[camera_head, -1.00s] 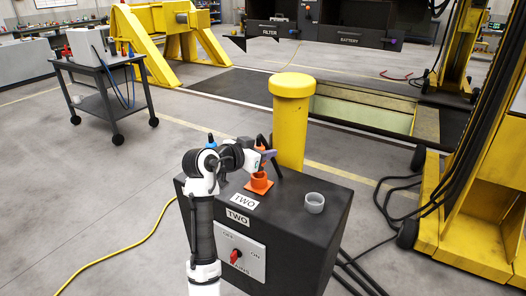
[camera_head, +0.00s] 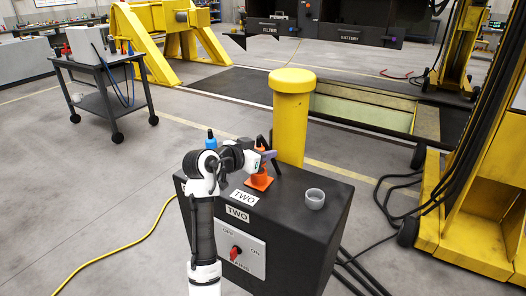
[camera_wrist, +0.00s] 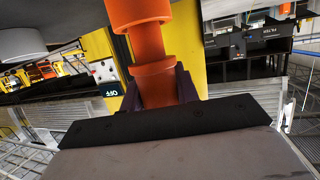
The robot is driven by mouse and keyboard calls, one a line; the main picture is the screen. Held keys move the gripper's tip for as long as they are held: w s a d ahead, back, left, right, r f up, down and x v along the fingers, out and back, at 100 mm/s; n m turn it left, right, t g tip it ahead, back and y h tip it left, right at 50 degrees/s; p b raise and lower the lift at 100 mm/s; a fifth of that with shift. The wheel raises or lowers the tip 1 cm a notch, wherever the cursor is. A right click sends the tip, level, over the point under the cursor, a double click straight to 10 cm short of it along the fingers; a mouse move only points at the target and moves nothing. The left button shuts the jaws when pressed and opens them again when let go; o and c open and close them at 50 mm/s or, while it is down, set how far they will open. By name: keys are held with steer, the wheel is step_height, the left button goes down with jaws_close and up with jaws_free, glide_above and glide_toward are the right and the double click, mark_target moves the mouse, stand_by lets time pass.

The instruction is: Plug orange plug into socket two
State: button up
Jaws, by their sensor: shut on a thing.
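My gripper (camera_head: 266,156) is over the black box (camera_head: 290,232) and shut on the orange plug (camera_wrist: 154,84). In the wrist view the dark fingers (camera_wrist: 158,92) grip the plug from both sides. My gripper hides part of the plug in the head view.
A yellow post (camera_head: 292,115) rises just behind the box. A red switch (camera_head: 236,252) is on the box front. Cables lie on the floor at right.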

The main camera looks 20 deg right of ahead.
steer(key=shift+f+b, duration=0.8)
steer(key=shift+f, duration=0.4)
steer(key=o, duration=1.1)
steer(key=b+v, duration=0.3)
steer(key=v, duration=1.1)
